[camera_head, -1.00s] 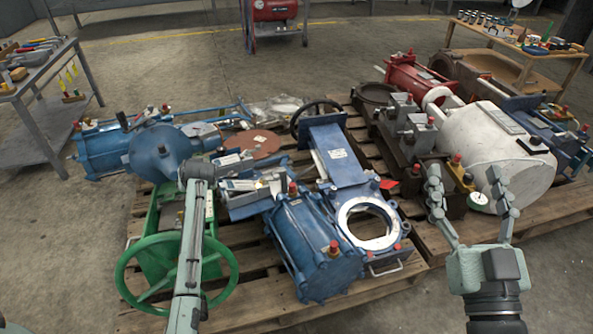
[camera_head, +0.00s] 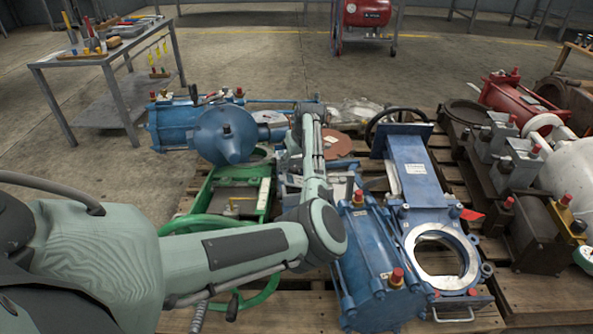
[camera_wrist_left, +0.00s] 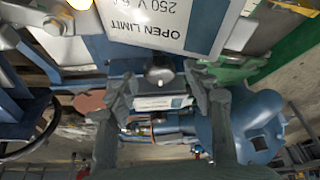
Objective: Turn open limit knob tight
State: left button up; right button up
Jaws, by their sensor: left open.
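In the left wrist view a white plate reading "OPEN LIMIT 250 V 6 A" (camera_wrist_left: 165,22) shows upside down at the top. A small white labelled part (camera_wrist_left: 163,103) lies behind the knob. In the head view my own forearm hides the knob and most of the left gripper. My right gripper is not in view.
A green frame (camera_head: 235,190), a blue domed actuator (camera_head: 225,135) and a black handwheel (camera_head: 398,122) surround the spot. A tool table (camera_head: 100,55) stands back left.

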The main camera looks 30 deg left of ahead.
pick_arm(q)
jog(key=shift+w+a+f, duration=0.15)
jog(key=shift+a+f, duration=0.05)
jog(key=shift+f, duration=0.2)
jog(key=shift+c, duration=0.4)
